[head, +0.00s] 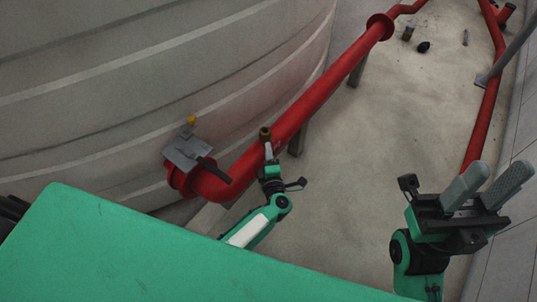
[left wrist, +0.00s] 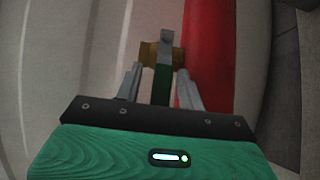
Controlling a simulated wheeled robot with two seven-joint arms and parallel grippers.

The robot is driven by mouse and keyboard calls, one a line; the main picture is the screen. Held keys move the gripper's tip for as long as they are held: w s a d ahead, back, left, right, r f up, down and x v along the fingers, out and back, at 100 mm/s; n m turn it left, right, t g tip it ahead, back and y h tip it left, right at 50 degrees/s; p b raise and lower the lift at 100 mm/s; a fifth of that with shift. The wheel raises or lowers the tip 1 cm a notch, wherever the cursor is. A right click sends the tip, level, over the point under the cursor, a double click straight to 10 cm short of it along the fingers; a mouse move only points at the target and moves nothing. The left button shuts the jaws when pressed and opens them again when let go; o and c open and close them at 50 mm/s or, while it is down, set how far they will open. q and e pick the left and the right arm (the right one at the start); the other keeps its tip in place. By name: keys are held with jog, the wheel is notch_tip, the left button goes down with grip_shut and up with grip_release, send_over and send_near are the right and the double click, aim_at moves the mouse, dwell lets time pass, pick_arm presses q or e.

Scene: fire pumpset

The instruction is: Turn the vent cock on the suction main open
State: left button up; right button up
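The red suction main (head: 300,112) runs along the tank's side and fills the right of the left wrist view (left wrist: 210,45). A small brass vent cock (head: 265,132) sits on the pipe; in the left wrist view its brass body (left wrist: 149,54) is beside the red pipe. A grey metal piece and a green handle (left wrist: 162,86) show in front of it. My left gripper (head: 270,155) is at the cock. Its two fingers are apart, one on each side of the green handle, with gaps visible. My right gripper (head: 490,180) is raised at the right, empty, fingers apart.
The large pale tank (head: 130,80) stands behind the pipe at left. A grey plate with a black lever (head: 188,152) is at the pipe's flange by the tank. Another red pipe (head: 485,115) runs along the right wall. The floor between is mostly clear.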

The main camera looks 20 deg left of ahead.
pick_arm(q)
grip_shut()
jog(key=shift+w, duration=0.1)
